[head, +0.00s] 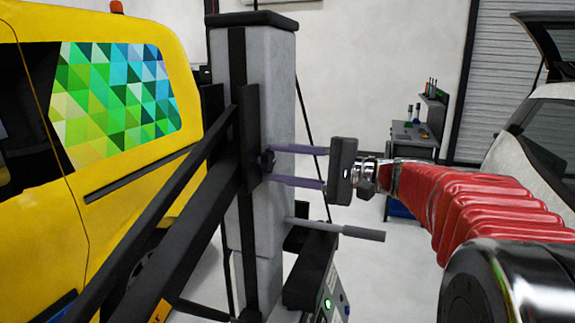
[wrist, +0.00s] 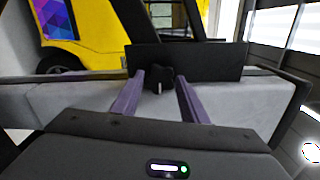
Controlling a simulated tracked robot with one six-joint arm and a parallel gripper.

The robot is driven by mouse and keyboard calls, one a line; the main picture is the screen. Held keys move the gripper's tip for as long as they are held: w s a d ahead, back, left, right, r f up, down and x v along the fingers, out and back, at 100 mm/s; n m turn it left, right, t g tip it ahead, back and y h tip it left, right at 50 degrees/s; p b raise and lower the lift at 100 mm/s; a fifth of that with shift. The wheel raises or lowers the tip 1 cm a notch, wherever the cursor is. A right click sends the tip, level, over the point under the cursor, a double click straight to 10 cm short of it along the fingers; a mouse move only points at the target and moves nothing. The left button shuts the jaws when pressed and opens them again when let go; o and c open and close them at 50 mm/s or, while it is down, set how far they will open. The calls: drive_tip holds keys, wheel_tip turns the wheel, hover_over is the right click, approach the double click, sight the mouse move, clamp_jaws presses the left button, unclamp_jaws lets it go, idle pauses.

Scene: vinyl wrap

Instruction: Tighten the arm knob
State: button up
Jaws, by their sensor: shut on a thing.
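The arm knob (head: 266,161) is a small black lobed knob on the dark bracket of the grey column, left of centre in the head view. It also shows in the wrist view (wrist: 158,77), against a black plate. My gripper (head: 271,165) reaches in from the right with its two purple fingers level, one above the other in the head view. In the wrist view the fingertips (wrist: 160,81) stand on either side of the knob. The gripper is shut on the knob, though the exact contact is hard to see.
The grey column (head: 271,100) carries black diagonal arms (head: 185,225). A grey-handled lever (head: 350,231) sticks out below my gripper. A yellow van (head: 190,70) stands at left, a white car (head: 535,140) at right. A workbench (head: 412,135) stands behind.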

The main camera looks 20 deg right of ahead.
drive_tip(key=shift+a+f+m, duration=0.1)
drive_tip(key=shift+f+m, duration=0.15)
drive_tip(key=shift+m, duration=0.05)
drive_tip(key=o, duration=1)
drive_tip(key=shift+o, duration=0.3)
drive_tip(key=shift+r, duration=0.1)
drive_tip(key=v, duration=1.3)
drive_tip(key=shift+s+d, duration=0.2)
drive_tip(key=shift+d, duration=0.15)
